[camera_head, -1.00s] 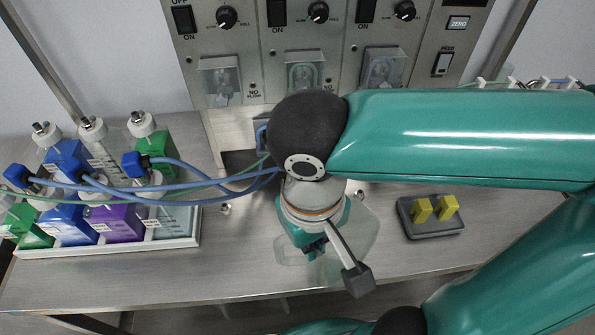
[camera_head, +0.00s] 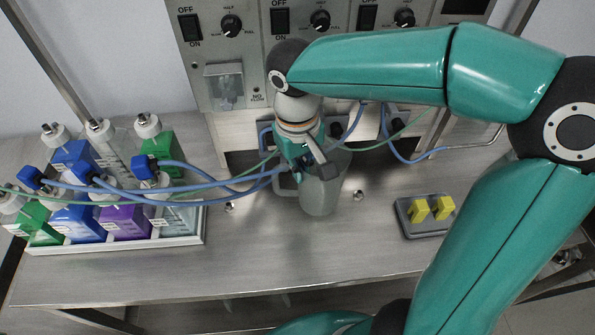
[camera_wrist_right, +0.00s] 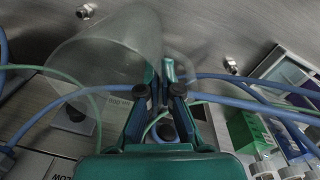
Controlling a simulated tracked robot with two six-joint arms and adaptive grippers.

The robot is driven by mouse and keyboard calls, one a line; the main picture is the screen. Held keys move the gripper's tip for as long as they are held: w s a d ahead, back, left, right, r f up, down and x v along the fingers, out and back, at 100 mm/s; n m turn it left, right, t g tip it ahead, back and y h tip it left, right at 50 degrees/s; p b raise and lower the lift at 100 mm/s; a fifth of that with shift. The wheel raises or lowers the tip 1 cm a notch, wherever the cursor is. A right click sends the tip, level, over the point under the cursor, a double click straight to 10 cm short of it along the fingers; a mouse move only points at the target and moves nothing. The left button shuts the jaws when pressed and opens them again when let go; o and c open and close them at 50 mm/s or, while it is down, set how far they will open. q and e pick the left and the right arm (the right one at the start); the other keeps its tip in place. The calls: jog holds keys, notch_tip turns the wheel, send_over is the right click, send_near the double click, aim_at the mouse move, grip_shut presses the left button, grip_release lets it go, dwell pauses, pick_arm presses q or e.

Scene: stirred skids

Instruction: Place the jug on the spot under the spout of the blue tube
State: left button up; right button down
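The jug (camera_head: 322,195) is a translucent grey vessel with its handle to the left, in front of the dispensing machine. It also shows in the right wrist view (camera_wrist_right: 100,50) as a large clear shape. My right gripper (camera_head: 306,172) is at the jug's handle side, its fingers close together and apparently shut on the handle (camera_wrist_right: 187,62). Blue tubes (camera_head: 215,188) run from the bottles at left to behind the gripper. Several blue tubes show, and the spout and the spot under it are hidden or not clear. My left gripper is not in view.
A white tray (camera_head: 120,242) of bottles with green, blue and purple labels stands at left. A dark block (camera_head: 425,229) with yellow pieces lies at right. The machine panel (camera_head: 235,85) closes off the back. The steel counter (camera_head: 250,270) is clear in front.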

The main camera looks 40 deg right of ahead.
jog(key=shift+f, duration=0.7)
jog(key=shift+f, duration=0.15)
jog(key=c, duration=1.3)
grip_release()
